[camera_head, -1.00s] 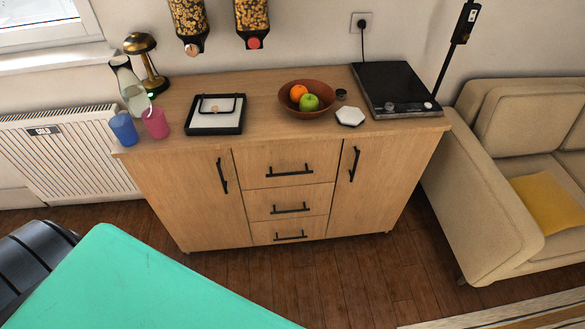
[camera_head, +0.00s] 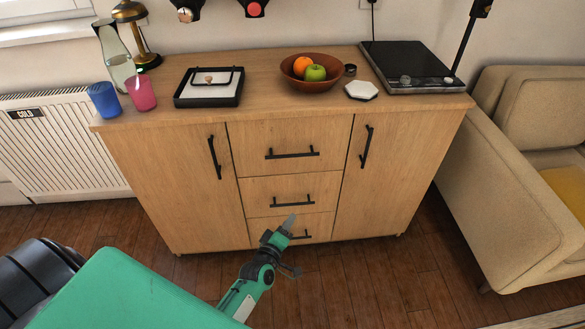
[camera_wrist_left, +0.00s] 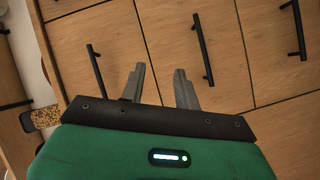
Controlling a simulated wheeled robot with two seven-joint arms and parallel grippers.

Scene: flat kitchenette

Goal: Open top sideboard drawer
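The wooden sideboard (camera_head: 180,190) stands against the wall. Its top drawer (camera_head: 290,138) is shut and has a black bar handle (camera_head: 292,154). The middle drawer (camera_head: 265,188) and the bottom drawer below it are also shut. My left gripper (camera_head: 286,238) is in front of the bottom drawer in the head view, partly covering it, well below the top handle. In the left wrist view its two fingers (camera_wrist_left: 160,87) are apart with nothing between them. Several black handles, including one ahead of the fingers (camera_wrist_left: 199,48), show there; I cannot tell which drawer each belongs to. My right gripper is not in view.
On the sideboard top are a fruit bowl (camera_head: 310,84), a black hob (camera_head: 411,66), a black tray (camera_head: 209,101), cups and a lamp (camera_head: 136,31). A sofa (camera_head: 500,190) stands at the right and a radiator (camera_head: 62,146) at the left. The floor in front is clear.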

